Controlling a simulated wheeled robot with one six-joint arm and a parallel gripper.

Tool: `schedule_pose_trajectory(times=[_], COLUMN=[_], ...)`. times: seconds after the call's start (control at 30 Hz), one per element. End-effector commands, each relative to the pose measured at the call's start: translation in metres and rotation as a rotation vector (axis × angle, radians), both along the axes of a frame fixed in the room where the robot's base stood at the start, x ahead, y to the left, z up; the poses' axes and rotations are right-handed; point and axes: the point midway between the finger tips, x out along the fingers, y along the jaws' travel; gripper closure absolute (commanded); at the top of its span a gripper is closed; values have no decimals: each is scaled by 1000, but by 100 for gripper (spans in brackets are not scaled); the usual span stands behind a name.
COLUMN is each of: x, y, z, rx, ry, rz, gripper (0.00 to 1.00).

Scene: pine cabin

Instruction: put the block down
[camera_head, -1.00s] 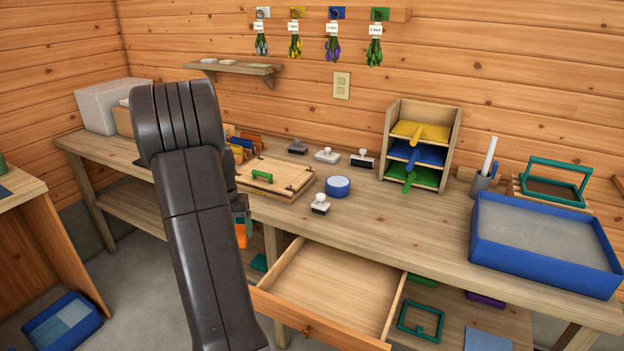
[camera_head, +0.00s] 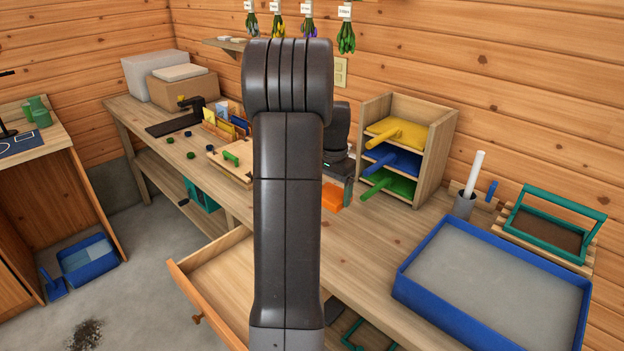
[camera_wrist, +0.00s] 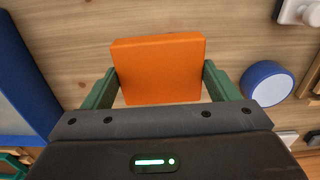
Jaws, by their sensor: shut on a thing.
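The orange block (camera_wrist: 158,68) is held between the green fingers of my gripper (camera_wrist: 160,75). In the head view the orange block (camera_head: 333,197) shows just right of my arm, with my gripper (camera_head: 338,190) partly hidden behind the arm. It is over the wooden workbench (camera_head: 350,245), left of the slotted rack. The wrist view shows bench wood beyond the block. I cannot tell whether its underside touches the bench.
The rack (camera_head: 447,150) holds yellow, blue and green handled things. A blue-rimmed tray (camera_head: 400,285) takes up the right of the bench. An open drawer (camera_head: 215,275) juts out in front. A round blue-sided thing (camera_wrist: 267,83) lies right of the block in the wrist view.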

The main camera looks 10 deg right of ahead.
Motion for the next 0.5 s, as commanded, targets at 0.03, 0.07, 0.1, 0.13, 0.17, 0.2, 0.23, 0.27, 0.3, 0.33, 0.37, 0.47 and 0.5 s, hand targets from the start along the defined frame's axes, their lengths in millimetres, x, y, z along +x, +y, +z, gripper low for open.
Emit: schedule_pose_trajectory(times=[0.03,0.07,0.1,0.13,0.17,0.2,0.23,0.27,0.3,0.33,0.37,0.47,0.5], x=[-2,-3,-3,-4,-4,-4,-4,-4,-3,-3,-3,-3,-3], y=[-5,-7,-8,-8,-8,-7,-8,-7,-7,-7,-7,-7,-7], z=[-2,-5,-11,-17,-23,-31,-36,-41,-48,-51,-54,-61,-64], rx=[0,1,0,0,0,1,0,0,0,1,0,0,1], ry=[1,2,3,4,4,6,4,4,3,3,3,1,2], rz=[-19,-25,-29,-31,-31,-30,-30,-29,-29,-29,-29,-28,-28], gripper=[43,43,43,43,43,43,43,43,43,43,43,43,43])
